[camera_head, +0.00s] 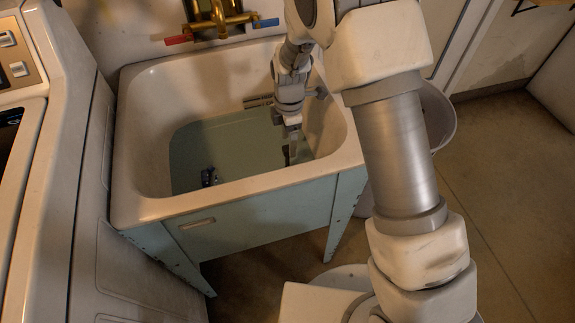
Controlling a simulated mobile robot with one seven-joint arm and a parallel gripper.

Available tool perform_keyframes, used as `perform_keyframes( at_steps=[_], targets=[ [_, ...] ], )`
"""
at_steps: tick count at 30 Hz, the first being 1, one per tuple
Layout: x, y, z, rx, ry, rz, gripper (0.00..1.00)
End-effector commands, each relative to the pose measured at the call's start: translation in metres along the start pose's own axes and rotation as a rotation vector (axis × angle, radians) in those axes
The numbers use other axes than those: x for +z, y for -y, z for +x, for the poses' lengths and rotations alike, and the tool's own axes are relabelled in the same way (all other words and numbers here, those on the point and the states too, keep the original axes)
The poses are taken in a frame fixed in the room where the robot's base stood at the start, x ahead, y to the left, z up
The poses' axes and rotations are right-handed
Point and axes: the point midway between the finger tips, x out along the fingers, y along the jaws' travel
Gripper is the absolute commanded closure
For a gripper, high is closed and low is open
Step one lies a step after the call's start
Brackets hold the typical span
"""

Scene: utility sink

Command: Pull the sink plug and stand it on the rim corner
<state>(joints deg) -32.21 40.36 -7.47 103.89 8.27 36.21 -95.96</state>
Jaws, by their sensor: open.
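The utility sink (150,190) has a cream basin and a pale blue-green front panel, and greenish water lies in it. A small dark object (209,177) with a bluish glint is low in the basin near the front left; it looks like the sink plug, but it is too small to be sure. My gripper (290,152) points down inside the basin on the right side, well right of the dark object and apart from it. Its jaws are open with nothing seen between them. The rim's front left corner (125,217) is bare.
A brass tap (222,18) with red and blue handles is on the wall behind the sink. A white appliance (60,180) stands close on the left. A pale round bin (438,115) is to the right, partly behind my arm.

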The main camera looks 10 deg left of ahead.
Motion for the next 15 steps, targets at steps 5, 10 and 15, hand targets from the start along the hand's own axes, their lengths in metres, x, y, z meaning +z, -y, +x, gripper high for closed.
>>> perform_keyframes(
  at_steps=[5, 10, 15],
  targets=[
    [-0.005, 0.005, 0.031, -0.003, 0.002, -0.002, 0.32],
    [-0.004, 0.004, 0.045, -0.001, 0.002, -0.001, 0.32],
    [-0.004, 0.004, 0.045, 0.000, 0.002, 0.000, 0.32]
  ],
)
